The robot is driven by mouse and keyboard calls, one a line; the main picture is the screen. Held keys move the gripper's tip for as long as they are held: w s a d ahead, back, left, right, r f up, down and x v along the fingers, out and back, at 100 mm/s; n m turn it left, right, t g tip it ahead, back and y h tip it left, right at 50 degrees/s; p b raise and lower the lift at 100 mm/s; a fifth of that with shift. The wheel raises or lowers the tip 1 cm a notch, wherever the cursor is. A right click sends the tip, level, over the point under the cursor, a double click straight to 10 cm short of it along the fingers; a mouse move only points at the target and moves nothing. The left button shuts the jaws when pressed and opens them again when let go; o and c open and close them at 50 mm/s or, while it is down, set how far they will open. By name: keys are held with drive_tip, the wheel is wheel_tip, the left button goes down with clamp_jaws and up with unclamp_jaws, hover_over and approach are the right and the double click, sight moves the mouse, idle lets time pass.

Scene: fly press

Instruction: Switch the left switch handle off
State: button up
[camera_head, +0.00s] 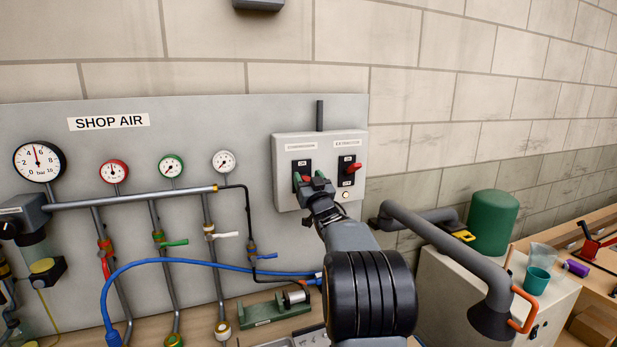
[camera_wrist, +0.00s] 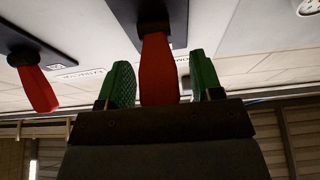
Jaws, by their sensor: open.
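The left switch has a red handle (camera_head: 306,178) on a black plate on the grey switch box (camera_head: 284,150). The wrist view shows this handle (camera_wrist: 157,65) between my two green finger pads. My gripper (camera_head: 310,181) is open around it, with a small gap visible on each side in the wrist view (camera_wrist: 164,82). In the head view my fingers hide much of the left switch. The right switch's red handle (camera_head: 353,167) stands clear of my gripper; in the wrist view it is at the left (camera_wrist: 38,88).
The box hangs on a grey panel (camera_head: 230,110) with gauges, pipes and a blue hose (camera_head: 180,262) at the left. A small lamp (camera_head: 346,195) sits low on the box. A grey duct (camera_head: 440,240) and green cylinder (camera_head: 493,222) stand at the right.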

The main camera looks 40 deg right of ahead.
clamp_jaws()
idle(0.6)
